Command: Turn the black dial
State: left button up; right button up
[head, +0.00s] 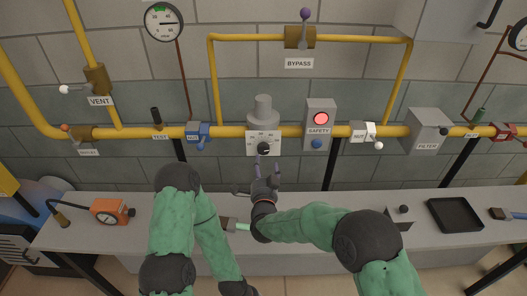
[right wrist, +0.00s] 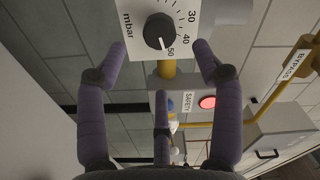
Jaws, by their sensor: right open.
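The black dial (head: 264,149) sits on a white scale plate below a grey regulator body (head: 263,108) on the yellow pipe. In the right wrist view the dial (right wrist: 159,32) is round, with a white pointer mark near 50 on the mbar scale. My right gripper (head: 265,168) is just below the dial in the head view. In the wrist view its purple fingers (right wrist: 160,52) are spread wide and empty, with the dial framed between the two side fingertips, apart from them. My left arm shows at the left, but its gripper is not visible.
The safety box (head: 320,124) with a red light stands right of the dial, and a blue valve (head: 198,132) is to its left. The grey bench (head: 330,264) below holds an orange gauge (head: 110,211) and a black tray (head: 455,214).

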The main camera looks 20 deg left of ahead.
aim_at(264, 151)
jog(key=b+x, duration=0.1)
jog(key=x, duration=0.8)
jog(key=shift+w+b, duration=0.35)
jog(key=shift+b, duration=0.05)
jog(key=shift+c, duration=0.3)
jog(key=c, duration=1.1)
